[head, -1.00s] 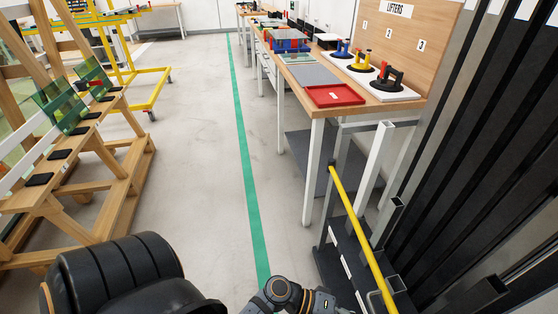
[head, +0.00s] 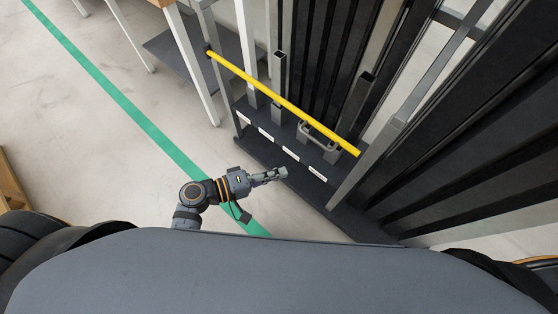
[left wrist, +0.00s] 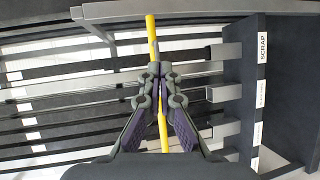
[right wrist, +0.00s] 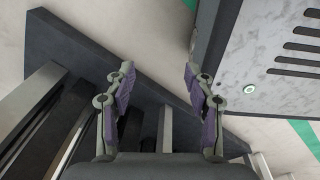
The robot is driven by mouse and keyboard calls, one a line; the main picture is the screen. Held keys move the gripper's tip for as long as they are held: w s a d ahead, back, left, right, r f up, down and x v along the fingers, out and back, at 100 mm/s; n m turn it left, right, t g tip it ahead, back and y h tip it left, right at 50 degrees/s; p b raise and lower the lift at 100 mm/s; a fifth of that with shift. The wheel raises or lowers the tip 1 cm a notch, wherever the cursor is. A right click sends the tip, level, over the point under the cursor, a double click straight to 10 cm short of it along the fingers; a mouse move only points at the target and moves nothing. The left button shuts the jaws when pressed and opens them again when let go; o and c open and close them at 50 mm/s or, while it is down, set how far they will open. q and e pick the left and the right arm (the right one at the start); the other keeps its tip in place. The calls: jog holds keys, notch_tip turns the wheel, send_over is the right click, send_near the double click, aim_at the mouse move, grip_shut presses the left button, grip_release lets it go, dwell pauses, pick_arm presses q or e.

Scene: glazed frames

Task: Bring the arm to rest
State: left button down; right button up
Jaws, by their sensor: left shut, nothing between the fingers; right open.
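My left arm (head: 200,195) reaches out to the right over the floor in the head view. Its gripper (head: 272,176) is in front of the rack's dark base, apart from the yellow bar in that picture. In the left wrist view the left gripper (left wrist: 160,72) is shut and empty, its fingertips together. The yellow bar (left wrist: 151,35) runs behind the fingers there. My right gripper (right wrist: 159,68) shows only in the right wrist view. It is open and empty, with a dark rack base behind it. The right arm is hidden in the head view.
A rack (head: 340,200) with dark upright panels, metal posts and a yellow bar (head: 285,103) stands close ahead. A SCRAP label (left wrist: 262,47) marks its base. Bare floor with a green line (head: 125,105) lies to the left.

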pick_arm(q)
jog(key=shift+s+a+r, duration=0.55)
jog(key=shift+s+a, duration=1)
jog(key=shift+s, duration=0.6)
jog(key=s+a+f+g+y+p, duration=0.15)
jog(key=a+f+y, duration=0.35)
jog(key=f, duration=0.7)
jog(key=s+a+f+g+y+p, duration=0.15)
jog(key=a+f+y, duration=0.4)
jog(key=f, duration=0.75)
jog(key=s+a+f+m+g+y+p, duration=0.1)
jog(key=s+a+f+m+y+p, duration=0.1)
jog(key=s+a+f, duration=0.3)
jog(key=s+a+f+m+g+y+p, duration=0.1)
jog(key=s+a+f+m+g+y, duration=0.1)
jog(key=s+a+f, duration=0.4)
jog(key=s+f+m, duration=0.1)
jog(key=s+f, duration=0.1)
jog(key=s, duration=0.2)
jog(key=shift+s+f+m+p, duration=0.15)
jog(key=shift+s+m+p, duration=0.15)
jog(key=shift+p, duration=0.05)
pick_arm(e)
notch_tip(320, 180, up, 6)
jog(key=w, duration=0.2)
jog(key=shift+w+d+r, duration=0.25)
jog(key=shift+d, duration=0.1)
